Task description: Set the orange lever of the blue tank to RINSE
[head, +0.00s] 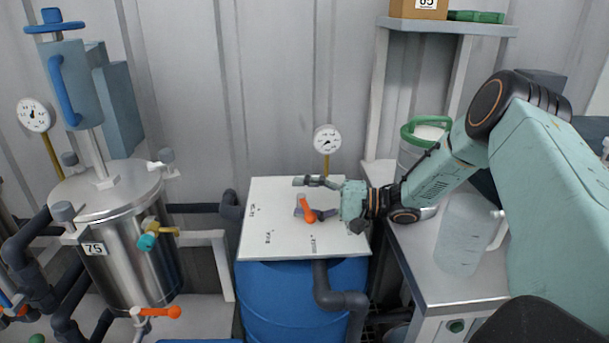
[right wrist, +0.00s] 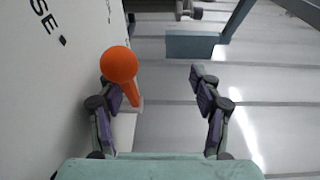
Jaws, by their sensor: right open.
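The blue tank (head: 290,300) stands in the middle of the head view under a white top panel (head: 262,190). The orange lever (head: 309,215) sits on this panel, its round knob towards the panel's front. Small black labels on the panel are too small to read there. My right gripper (head: 303,197) reaches in from the right, low over the panel, open at the lever. In the right wrist view the orange knob (right wrist: 118,65) overlaps the left finger of my open gripper (right wrist: 157,85). The letters "SE" show on the panel at left. My left gripper is out of view.
A gauge (head: 327,140) stands behind the panel, and a grey pipe (head: 340,299) runs down its front. A steel tank (head: 130,245) with another orange lever (head: 160,312) is at left. A metal bench (head: 450,285) with a jug (head: 464,235) is at right.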

